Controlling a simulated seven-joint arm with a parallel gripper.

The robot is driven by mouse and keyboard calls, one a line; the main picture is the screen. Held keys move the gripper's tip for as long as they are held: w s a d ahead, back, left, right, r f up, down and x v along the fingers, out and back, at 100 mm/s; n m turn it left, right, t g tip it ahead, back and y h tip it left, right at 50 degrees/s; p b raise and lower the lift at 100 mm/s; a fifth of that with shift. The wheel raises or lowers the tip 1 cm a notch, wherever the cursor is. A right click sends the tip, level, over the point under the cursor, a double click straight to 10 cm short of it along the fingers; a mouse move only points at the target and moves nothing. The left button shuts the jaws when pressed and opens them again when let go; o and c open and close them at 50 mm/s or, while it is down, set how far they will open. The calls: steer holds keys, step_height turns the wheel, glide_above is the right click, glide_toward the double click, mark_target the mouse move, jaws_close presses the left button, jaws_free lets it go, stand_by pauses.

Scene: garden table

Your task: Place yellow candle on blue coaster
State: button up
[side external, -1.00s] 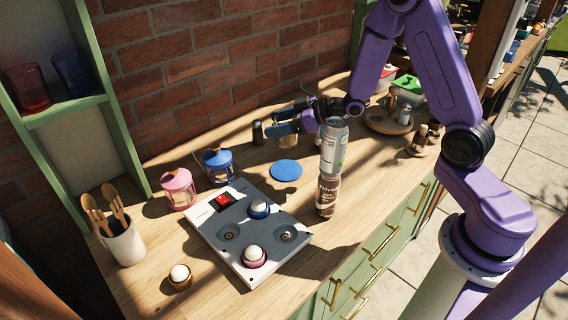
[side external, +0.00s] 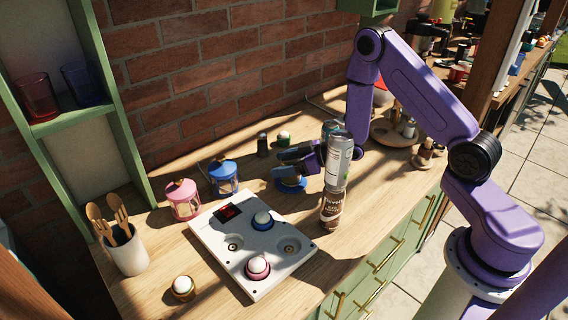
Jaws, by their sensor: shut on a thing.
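I cannot tell whether the held thing touches the coaster. The gripper's wrist is partly hidden behind the stacked cans.
A silver can (side external: 339,162) stands on a brown can (side external: 333,209) close in front of my gripper. A dark shaker (side external: 262,145) and a green-and-white candle (side external: 284,138) stand behind. A blue lantern (side external: 223,177), pink lantern (side external: 184,199) and white panel (side external: 252,245) are left and front.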

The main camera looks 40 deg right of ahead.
steer(key=shift+f, duration=0.1)
steer(key=o, duration=1.4)
steer(key=shift+s+d, duration=0.2)
steer(key=v, duration=1.1)
steer(key=shift+s+d+r, duration=0.1)
steer(key=shift+s+r, duration=0.05)
steer(key=shift+r, duration=0.15)
